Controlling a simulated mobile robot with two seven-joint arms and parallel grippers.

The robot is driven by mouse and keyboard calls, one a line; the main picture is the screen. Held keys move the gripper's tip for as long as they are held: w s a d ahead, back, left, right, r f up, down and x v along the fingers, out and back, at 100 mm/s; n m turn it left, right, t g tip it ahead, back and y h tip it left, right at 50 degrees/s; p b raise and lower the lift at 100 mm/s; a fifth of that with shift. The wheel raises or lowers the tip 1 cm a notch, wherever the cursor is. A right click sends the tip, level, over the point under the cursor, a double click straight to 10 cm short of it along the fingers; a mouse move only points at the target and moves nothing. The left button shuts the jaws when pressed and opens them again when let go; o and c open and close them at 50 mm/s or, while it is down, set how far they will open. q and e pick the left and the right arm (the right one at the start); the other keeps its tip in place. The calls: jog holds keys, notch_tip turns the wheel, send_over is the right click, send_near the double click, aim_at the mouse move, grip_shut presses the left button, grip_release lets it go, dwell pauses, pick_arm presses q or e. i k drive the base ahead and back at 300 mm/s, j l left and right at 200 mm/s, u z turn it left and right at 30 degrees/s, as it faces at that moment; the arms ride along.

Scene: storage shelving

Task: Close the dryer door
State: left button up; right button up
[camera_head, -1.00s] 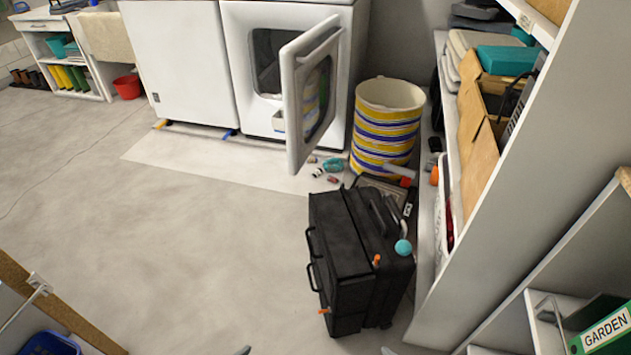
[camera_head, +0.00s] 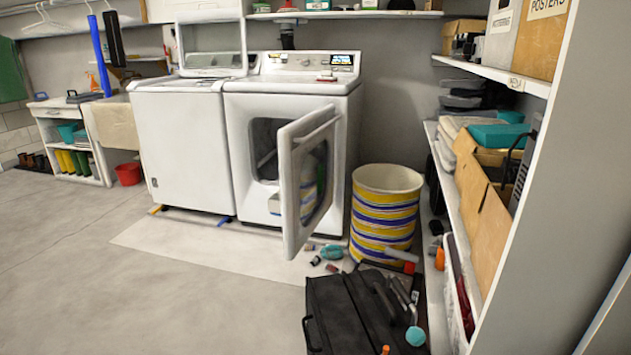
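The white dryer (camera_head: 244,105) stands against the back wall, right of a white washer (camera_head: 183,150). Its door (camera_head: 305,180) is wide open, swung out toward me on the right side of the opening, and its window shows the striped basket through it. The dark drum opening (camera_head: 265,148) is partly visible, with a pale item at its lower edge. Neither of my grippers shows in the head view, and nothing touches the door.
A striped basket (camera_head: 384,215) stands right of the door. Small items, including a teal one (camera_head: 331,252), lie on the floor below it. A black toolbox (camera_head: 350,315) is in front. Shelving (camera_head: 535,190) fills the right side. The floor at left (camera_head: 150,290) is clear.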

aim_at(306, 145)
jog(key=i+j+z, duration=0.7)
jog(key=j+z, duration=0.15)
jog(key=j, duration=0.2)
jog(key=i+j+z, duration=0.25)
jog(key=j+z, duration=0.25)
jog(key=j, duration=0.25)
jog(key=i+j+z, duration=0.2)
